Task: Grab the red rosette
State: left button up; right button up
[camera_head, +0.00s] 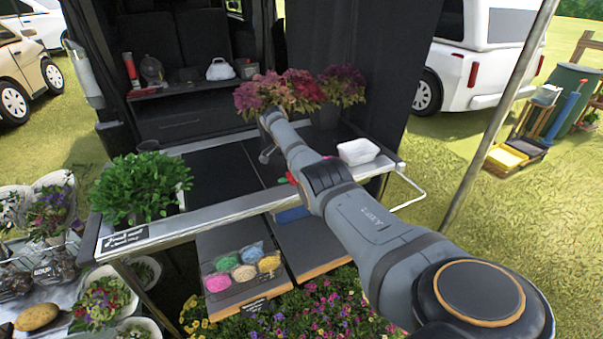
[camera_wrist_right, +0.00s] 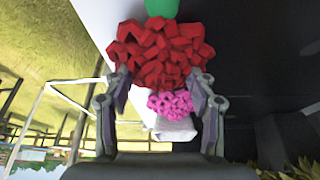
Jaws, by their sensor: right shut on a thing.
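The red rosette (camera_wrist_right: 160,60), a cluster of blocky red petals, fills the top middle of the right wrist view. My right gripper (camera_wrist_right: 160,88) has a finger on each side of it, shut on its near part. My left gripper is not in view.
A magenta bloom (camera_wrist_right: 170,104) above a white block shows beyond the fingers, and a round green thing (camera_wrist_right: 162,8) touches the rosette's top. A leafy green plant (camera_head: 140,187) and a white tub (camera_head: 358,152) stand on the table. Its dark middle top is clear.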

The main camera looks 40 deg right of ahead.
notch_tip(320, 180, up, 3)
jog(key=s+a+r+p, duration=0.1)
jog(key=a+r+p, duration=0.8)
jog(key=a, duration=0.5)
jog(key=p, duration=0.2)
jog(key=shift+r+p, duration=0.25)
jog(key=shift+p, duration=0.1)
